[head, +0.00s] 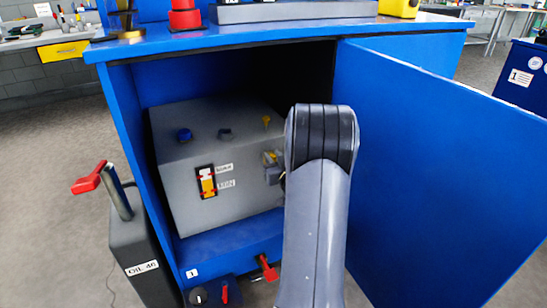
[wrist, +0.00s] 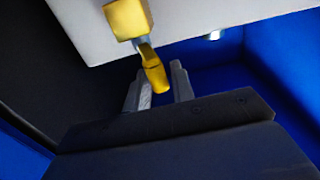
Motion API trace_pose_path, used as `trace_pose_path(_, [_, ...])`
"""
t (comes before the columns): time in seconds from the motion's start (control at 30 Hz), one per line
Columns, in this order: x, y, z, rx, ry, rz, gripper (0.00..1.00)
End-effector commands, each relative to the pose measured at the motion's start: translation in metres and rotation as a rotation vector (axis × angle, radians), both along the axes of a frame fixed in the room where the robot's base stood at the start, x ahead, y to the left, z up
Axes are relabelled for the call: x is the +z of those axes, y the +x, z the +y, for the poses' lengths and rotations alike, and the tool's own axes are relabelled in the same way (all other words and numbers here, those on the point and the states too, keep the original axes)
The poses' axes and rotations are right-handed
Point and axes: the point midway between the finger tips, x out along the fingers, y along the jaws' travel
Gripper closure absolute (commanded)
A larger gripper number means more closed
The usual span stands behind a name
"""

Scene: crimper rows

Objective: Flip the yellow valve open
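The yellow valve (wrist: 126,20) shows in the wrist view as a yellow block on a pale grey face, with a yellow lever (wrist: 153,70) hanging down from it. My gripper (wrist: 160,76) is open, its two grey fingers apart. The lever's lower end appears between the fingertips, nearer the left finger; I cannot tell whether they touch. In the head view a small yellow fitting (head: 269,157) shows on the front of the grey box (head: 240,195), just left of my arm.
The grey box stands inside a blue cabinet (head: 120,110), whose door (head: 440,170) is swung open to the right. A dark can with a red handle (head: 88,178) stands left.

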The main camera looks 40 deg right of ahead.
Motion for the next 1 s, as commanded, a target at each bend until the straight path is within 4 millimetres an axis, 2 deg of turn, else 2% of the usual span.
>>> trace_pose_path(0.03, [0.000,0.000,0.000,0.000,0.000,0.000,0.81])
trace_pose_path(0.27, [0.000,0.000,0.000,0.000,0.000,0.000,0.99])
trace_pose_path(0.73, [0.001,0.000,-0.001,0.012,-0.001,-0.001,1.00])
trace_pose_path(1.0, [0.003,-0.004,-0.010,0.136,-0.003,-0.002,1.00])
